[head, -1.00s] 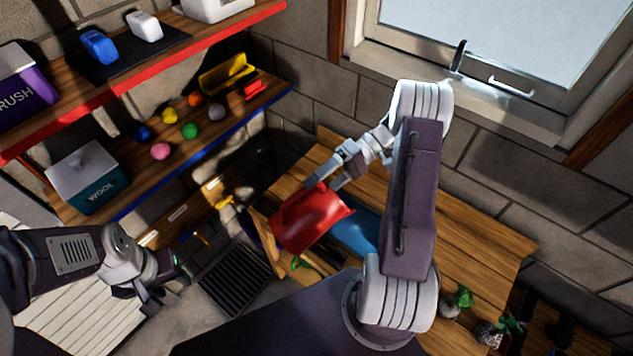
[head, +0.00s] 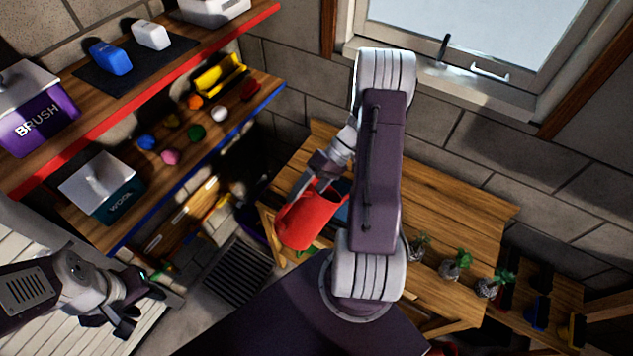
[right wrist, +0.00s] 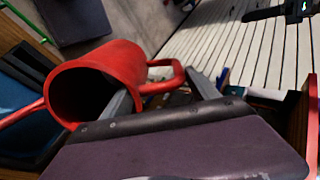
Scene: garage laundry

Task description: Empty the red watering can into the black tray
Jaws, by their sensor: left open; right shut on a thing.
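The red watering can (head: 308,218) hangs tilted at the left end of the wooden table, its open mouth toward the upper right in the head view. My right gripper (head: 312,184) is shut on it near the rim and handle. In the right wrist view the can (right wrist: 105,62) shows its dark mouth and its handle beside the fingers (right wrist: 163,95). The black ridged tray (head: 238,270) lies on the floor, left of and below the can in the head view. My left gripper (head: 147,304) is open and empty at the lower left. The can's contents are not visible.
Potted plants (head: 455,264) stand along the near edge of the wooden table (head: 450,212). Shelves at the left hold a wool box (head: 103,188), a brush box (head: 38,108) and several balls. A white slatted surface (head: 25,228) is at the left.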

